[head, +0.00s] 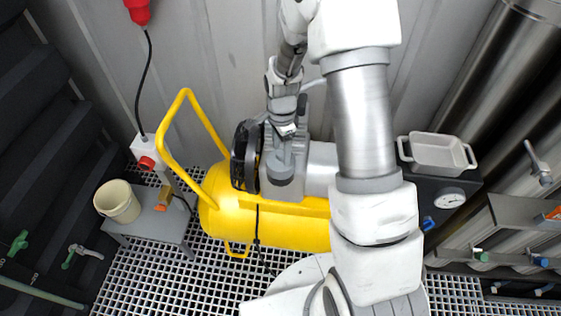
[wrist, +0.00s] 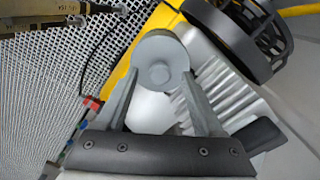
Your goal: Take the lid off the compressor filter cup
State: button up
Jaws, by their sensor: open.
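The compressor filter cup (head: 282,172) is a grey round piece on the yellow compressor, with its lid on top. In the wrist view the lid (wrist: 155,48) is a grey disc with a small round knob (wrist: 160,75) in its middle. My gripper (head: 286,131) is just above and behind the cup in the head view. In the wrist view my open gripper (wrist: 161,84) has one finger on each side of the knob, and nothing is gripped. Whether the fingers touch the lid cannot be told. The inside of the cup is hidden.
The yellow tank (head: 270,226) and black fan guard (head: 245,155) stand close to the cup. A pale tray (head: 438,152) sits on a dark box with a gauge at right. A cream bucket (head: 118,203) stands on a grey bench (head: 160,222) at left.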

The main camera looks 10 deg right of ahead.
aim_at(281, 153)
grip_shut()
dwell(0.6)
notch_tip(281, 153, up, 10)
dwell(0.5)
